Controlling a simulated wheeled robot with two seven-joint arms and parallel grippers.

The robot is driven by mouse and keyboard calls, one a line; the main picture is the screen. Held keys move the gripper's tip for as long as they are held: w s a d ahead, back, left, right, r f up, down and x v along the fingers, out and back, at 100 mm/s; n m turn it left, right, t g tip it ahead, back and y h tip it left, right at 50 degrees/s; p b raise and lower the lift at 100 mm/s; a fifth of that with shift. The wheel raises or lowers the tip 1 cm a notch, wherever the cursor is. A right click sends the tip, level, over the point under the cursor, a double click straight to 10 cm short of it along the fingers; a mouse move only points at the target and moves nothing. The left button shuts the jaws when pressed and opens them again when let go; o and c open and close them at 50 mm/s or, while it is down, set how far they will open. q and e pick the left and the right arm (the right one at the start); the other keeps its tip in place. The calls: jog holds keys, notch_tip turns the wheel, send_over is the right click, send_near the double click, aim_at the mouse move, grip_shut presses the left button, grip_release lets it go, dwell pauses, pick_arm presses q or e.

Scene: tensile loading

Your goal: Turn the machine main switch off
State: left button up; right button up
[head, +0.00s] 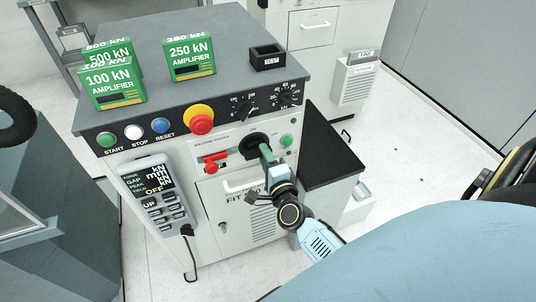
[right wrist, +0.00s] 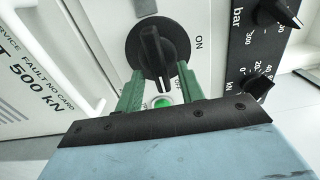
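The main switch is a black rotary knob on the machine's front panel, marked ON beside it in the right wrist view (right wrist: 152,42). Its raised handle runs up and down in that view. In the head view the knob (head: 253,143) is partly covered by my fingers. My right gripper (head: 266,152) is at the knob. In the right wrist view its two green fingers (right wrist: 160,80) are spread, one on each side of the handle's lower end, with gaps visible. I cannot tell how deep they reach. My left gripper is not in view.
A green lamp (head: 287,141) sits beside the knob. A red lever (head: 215,160), a red emergency button (head: 201,121) and pressure dials (head: 243,107) are close by. A handheld controller (head: 160,195) hangs at left. Amplifier boxes (head: 190,57) stand on top.

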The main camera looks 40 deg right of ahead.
jog(key=v, duration=1.3)
jog(key=shift+s, duration=0.2)
jog(key=shift+f, duration=0.2)
jog(key=s+a+f+n+g+y, duration=0.2)
jog(key=s+f+n, duration=0.15)
jog(key=f, duration=0.55)
jog(key=s+a+f+n+g+y, duration=0.1)
jog(key=s+f+n+g+y, duration=0.15)
jog(key=f+n, duration=0.4)
jog(key=s+a+f+n+g+y, duration=0.1)
jog(key=s+a+f+n+g, duration=0.15)
jog(key=f, duration=0.75)
jog(key=s+d+f+n+g, duration=0.3)
jog(key=s+f, duration=0.4)
jog(key=s, duration=0.3)
jog(key=s+d+f+n+g+h, duration=0.1)
jog(key=s+d+f+n+g, duration=0.2)
jog(key=s+f+n+g, duration=0.3)
jog(key=s+f+n, duration=0.1)
jog(key=s+n, duration=0.1)
jog(key=s, duration=0.3)
jog(key=shift+s+f, duration=0.2)
jog(key=shift+f, duration=0.1)
